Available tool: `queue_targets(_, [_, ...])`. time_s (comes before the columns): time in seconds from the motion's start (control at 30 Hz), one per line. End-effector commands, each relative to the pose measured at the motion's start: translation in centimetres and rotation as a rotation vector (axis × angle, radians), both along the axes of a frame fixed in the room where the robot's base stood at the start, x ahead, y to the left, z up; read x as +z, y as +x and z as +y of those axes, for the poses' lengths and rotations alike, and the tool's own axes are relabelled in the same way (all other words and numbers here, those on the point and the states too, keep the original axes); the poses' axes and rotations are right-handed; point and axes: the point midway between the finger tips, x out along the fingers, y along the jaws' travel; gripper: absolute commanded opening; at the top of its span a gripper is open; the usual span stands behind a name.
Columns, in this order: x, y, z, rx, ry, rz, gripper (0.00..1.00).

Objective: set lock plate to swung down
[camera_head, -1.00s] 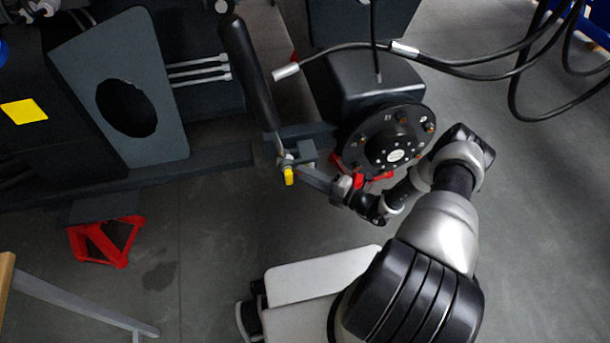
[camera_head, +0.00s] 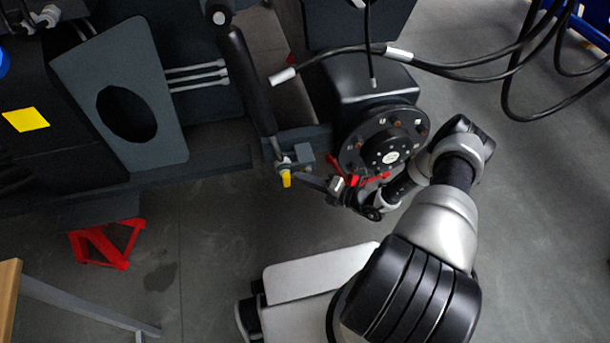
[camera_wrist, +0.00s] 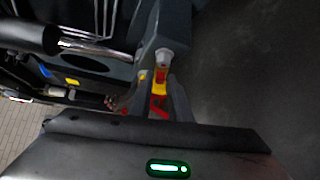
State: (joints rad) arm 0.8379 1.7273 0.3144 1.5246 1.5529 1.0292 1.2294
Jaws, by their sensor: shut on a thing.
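A small yellow piece (camera_head: 286,179), which looks like the lock plate, sits beside a grey block (camera_head: 304,154) at the lower end of a black cylinder (camera_head: 249,82). In the wrist view the plate (camera_wrist: 160,78) shows yellow and red, just below a round pin on a grey bar. My gripper (camera_head: 302,178) reaches in from the right, and its grey fingers are at the plate. In the wrist view my gripper (camera_wrist: 160,88) is shut on the plate, with one finger on each side. The plate's exact tilt is hard to tell.
Black hoses (camera_head: 450,65) hang at upper right. A red stand (camera_head: 106,244) is at lower left.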

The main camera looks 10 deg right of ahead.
Motion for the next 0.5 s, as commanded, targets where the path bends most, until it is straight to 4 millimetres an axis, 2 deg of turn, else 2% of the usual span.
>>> queue_targets(0.03, [0.68,0.02,-0.01,-0.001,-0.042,0.002,0.0])
queue_targets(0.5, [0.31,-0.05,-0.35,-0.001,-0.487,0.004,0.0])
